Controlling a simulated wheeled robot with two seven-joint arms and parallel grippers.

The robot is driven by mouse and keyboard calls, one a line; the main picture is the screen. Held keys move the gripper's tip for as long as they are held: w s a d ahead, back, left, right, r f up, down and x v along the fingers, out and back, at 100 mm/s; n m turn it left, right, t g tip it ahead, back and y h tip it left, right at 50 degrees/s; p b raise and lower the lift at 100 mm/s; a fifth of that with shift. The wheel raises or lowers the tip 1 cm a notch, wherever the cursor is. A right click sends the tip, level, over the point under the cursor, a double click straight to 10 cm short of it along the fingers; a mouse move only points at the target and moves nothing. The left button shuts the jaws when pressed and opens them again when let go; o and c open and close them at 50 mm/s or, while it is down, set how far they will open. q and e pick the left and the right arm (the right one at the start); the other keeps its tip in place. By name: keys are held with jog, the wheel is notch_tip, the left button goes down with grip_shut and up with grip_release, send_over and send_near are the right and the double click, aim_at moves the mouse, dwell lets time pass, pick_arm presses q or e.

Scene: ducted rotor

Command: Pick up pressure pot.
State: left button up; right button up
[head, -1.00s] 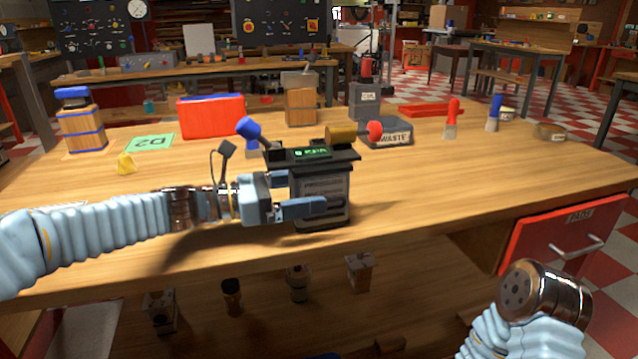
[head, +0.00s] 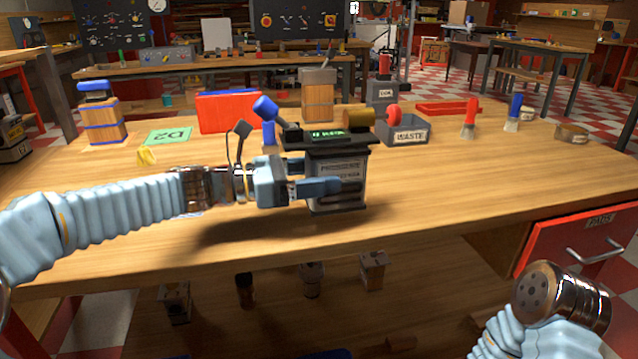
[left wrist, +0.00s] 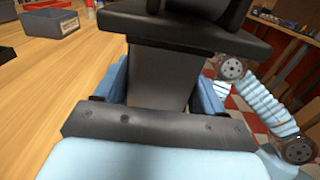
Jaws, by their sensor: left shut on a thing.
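The pressure pot (head: 337,177) appears to be the dark grey, box-like device with a wide black top, a small green display and a brass cylinder on top. It is upright over the front middle of the workbench. My left gripper (head: 325,187) comes in from the left and is shut on its body, with one finger across the near face. The pot looks slightly raised, though its underside is hidden. In the left wrist view, the pot's body (left wrist: 160,75) sits between the blue fingers below its dark top. My right gripper is out of view; only part of that arm shows.
A grey WASTE bin (head: 408,135) stands behind the pot, to its right. A red box (head: 228,112), a wooden canister (head: 318,98) and a green D2 card (head: 168,137) are farther back. Brushes stand at the right. The bench's front right is clear.

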pick_arm(q)
jog(key=s+d+r, duration=0.8)
jog(key=s+r, duration=0.3)
jog(key=s, duration=0.1)
jog(key=w+a+n+t+y+p, duration=0.1)
jog(key=a+n+t+y, duration=0.4)
jog(key=a, duration=1.2)
jog(key=w+a+n+t+y, duration=0.2)
jog(key=a+n+t+y, duration=0.25)
jog(key=a, duration=1.15)
jog(key=shift+m+t+h, duration=0.25)
jog(key=shift+t, duration=0.2)
jog(key=w+a+f, duration=0.2)
jog(key=w+f, duration=0.1)
jog(key=f, duration=0.1)
jog(key=w+a+f, duration=0.3)
jog(key=w+f, duration=0.1)
jog(key=w+a+f, duration=0.3)
jog(key=f, duration=0.1)
jog(key=shift+w+f, duration=0.1)
jog(key=shift+w, duration=0.2)
jog(key=shift+d+f, duration=0.1)
jog(key=shift+f, duration=0.4)
